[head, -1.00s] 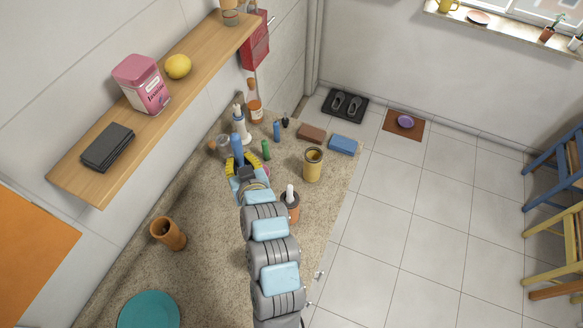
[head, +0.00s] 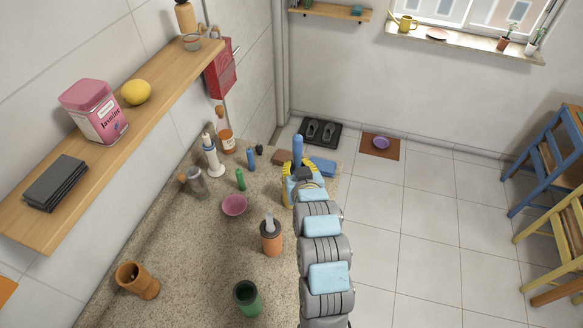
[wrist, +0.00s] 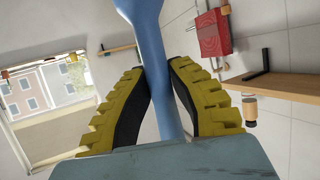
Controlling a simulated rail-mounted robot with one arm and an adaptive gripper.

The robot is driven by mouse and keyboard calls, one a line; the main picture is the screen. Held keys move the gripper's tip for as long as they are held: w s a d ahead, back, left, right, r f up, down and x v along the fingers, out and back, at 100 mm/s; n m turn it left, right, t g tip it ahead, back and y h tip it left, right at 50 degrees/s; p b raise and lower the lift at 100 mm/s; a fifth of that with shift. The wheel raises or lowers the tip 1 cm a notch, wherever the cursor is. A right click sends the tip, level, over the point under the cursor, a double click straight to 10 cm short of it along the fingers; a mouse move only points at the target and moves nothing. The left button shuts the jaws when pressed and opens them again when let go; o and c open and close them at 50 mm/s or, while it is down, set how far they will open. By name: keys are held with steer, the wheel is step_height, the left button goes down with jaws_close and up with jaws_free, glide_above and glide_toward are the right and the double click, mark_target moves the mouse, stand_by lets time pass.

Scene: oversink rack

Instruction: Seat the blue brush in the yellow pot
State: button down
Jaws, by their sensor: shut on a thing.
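My gripper (head: 300,174) is shut on the blue brush (head: 297,147), whose blue upper part stands upright above the fingers in the head view. In the wrist view the yellow ribbed fingers (wrist: 160,92) press on both sides of the blue shaft (wrist: 165,85), which widens towards the top of the picture. The brush's lower end is hidden. The yellow pot is largely or wholly hidden behind my gripper in the head view; the yellow patch there cannot be told surely from my fingers. I cannot tell whether the brush is above or inside the pot.
A brown sponge (head: 281,158) and a blue sponge (head: 322,166) lie just beyond my gripper. A wooden shelf (head: 150,95) overhangs the counter's left side.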

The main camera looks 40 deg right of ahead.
steer(key=w+d+f+p, duration=0.3)
steer(key=w+d+f, duration=0.3)
steer(key=w+f, duration=0.3)
step_height(320, 180, down, 3)
steer(key=shift+r, duration=0.2)
stand_by(0.6)
steer(key=shift+d+f+b, duration=0.1)
steer(key=shift+f+b, duration=0.2)
steer(key=shift+f, duration=0.35)
steer(key=c, duration=1)
jaws_free()
steer(key=shift+c, duration=0.2)
